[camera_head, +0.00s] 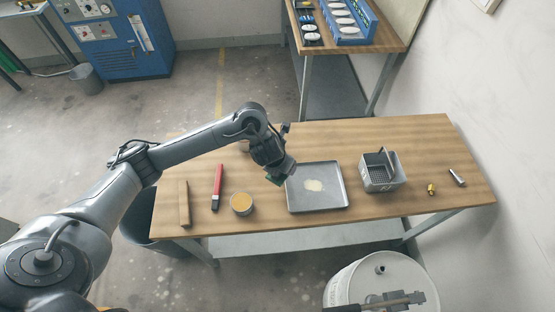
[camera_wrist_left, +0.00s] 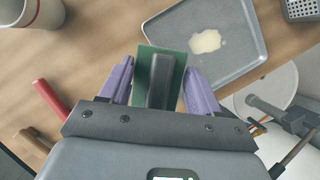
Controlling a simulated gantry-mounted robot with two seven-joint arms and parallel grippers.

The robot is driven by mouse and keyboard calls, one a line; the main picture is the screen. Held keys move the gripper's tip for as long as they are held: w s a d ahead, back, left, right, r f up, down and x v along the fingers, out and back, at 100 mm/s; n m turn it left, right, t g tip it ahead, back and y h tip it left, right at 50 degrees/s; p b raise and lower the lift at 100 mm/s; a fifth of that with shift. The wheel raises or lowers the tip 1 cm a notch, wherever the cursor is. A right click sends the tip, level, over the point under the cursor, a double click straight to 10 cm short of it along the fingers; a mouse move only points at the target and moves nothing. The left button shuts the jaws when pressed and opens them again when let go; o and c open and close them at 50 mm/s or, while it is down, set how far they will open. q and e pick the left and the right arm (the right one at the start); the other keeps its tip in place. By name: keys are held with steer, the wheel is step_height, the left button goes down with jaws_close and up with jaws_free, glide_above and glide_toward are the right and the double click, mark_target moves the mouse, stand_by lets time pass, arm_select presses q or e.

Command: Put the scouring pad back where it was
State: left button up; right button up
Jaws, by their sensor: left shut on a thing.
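The scouring pad (camera_wrist_left: 145,67) is a flat green rectangle with a dark grey block on its back. In the wrist view it sits between the purple fingers of my left gripper (camera_wrist_left: 160,88), which is shut on it. In the head view, my left gripper (camera_head: 276,173) holds the green pad (camera_head: 273,180) above the table beside the left edge of the grey tray (camera_head: 335,203). The tray also shows in the wrist view (camera_wrist_left: 235,63), with a cream smear on its floor. My right gripper cannot be made out.
On the wooden table (camera_head: 420,140) are a tan block (camera_head: 184,203), a red-handled tool (camera_head: 217,183), a tin with orange contents (camera_head: 242,203), a grey perforated container (camera_head: 380,178), a small brass piece (camera_head: 431,189) and a metal tool (camera_head: 457,178). A white drum (camera_head: 360,282) stands in front.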

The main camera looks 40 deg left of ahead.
arm_select(q)
steer(key=shift+w+a+f+m+b, duration=0.15)
steer(key=shift+a+f+m+b, duration=0.15)
steer(key=shift+a, duration=0.4)
steer(key=w+a+f+b, duration=0.1)
steer(key=w+a+f, duration=0.1)
steer(key=w, duration=0.1)
steer(key=w+a+f+b, duration=0.1)
steer(key=w+a+f, duration=0.1)
steer(key=w+a, duration=0.1)
steer(key=w+a+f+b, duration=0.1)
steer(key=w+a+f, duration=0.1)
steer(key=shift+w+a+f, duration=0.3)
steer(key=shift+w+f, duration=0.05)
steer(key=shift+w, duration=0.05)
steer(key=shift+f+b, duration=0.35)
steer(key=shift+f, duration=1.65)
steer(key=o, duration=1.1)
